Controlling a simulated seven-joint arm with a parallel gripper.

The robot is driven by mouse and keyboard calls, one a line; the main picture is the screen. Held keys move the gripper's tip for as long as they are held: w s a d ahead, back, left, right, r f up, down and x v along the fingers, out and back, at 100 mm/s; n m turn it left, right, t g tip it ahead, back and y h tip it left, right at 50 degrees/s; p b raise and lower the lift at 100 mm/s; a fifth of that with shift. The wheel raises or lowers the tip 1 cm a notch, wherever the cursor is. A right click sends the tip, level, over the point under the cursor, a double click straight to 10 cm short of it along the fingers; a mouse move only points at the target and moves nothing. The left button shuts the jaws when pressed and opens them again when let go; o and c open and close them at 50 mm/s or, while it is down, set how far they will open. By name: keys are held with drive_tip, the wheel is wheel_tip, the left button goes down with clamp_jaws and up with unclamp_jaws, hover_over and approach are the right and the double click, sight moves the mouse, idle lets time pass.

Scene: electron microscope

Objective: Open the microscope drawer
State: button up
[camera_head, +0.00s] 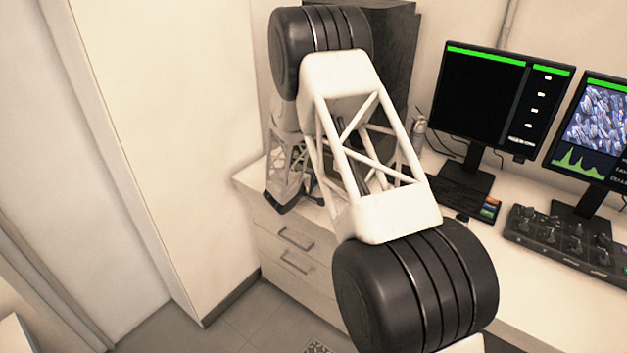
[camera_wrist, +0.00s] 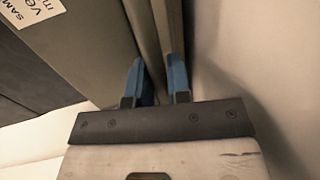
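The microscope is the tall dark box (camera_head: 392,60) at the back of the counter, largely hidden by my arm. In the wrist view, a grey panel (camera_wrist: 85,45) with a partly cut-off white label (camera_wrist: 33,8) fills the upper left. A narrow upright grey strip (camera_wrist: 168,25) runs along its right edge. My gripper (camera_wrist: 158,75) has two blue fingers set apart, one on each side of the line of this strip. I cannot tell whether they touch it. In the head view my arm covers the front of the microscope, and the fingers cannot be made out.
Two monitors (camera_head: 497,100) (camera_head: 597,130), a keyboard (camera_head: 460,197) and a knob panel (camera_head: 570,240) stand on the counter to the right. A bottle (camera_head: 419,130) is beside the microscope. Counter drawers (camera_head: 290,240) with metal handles are below. A pale wall (camera_head: 150,120) is close on the left.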

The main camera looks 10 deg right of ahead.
clamp_jaws()
drive_tip(key=f+v, duration=0.2)
drive_tip(key=v, duration=1)
drive_tip(key=f+v, duration=0.2)
drive_tip(key=v, duration=1.1)
drive_tip(key=shift+s+a+f, duration=0.35)
drive_tip(key=shift+s+a, duration=0.05)
drive_tip(key=shift+o, duration=2.3)
unclamp_jaws()
drive_tip(key=shift+a, duration=0.1)
drive_tip(key=v, duration=0.7)
drive_tip(key=shift+s+a, duration=0.2)
drive_tip(key=shift+s, duration=0.1)
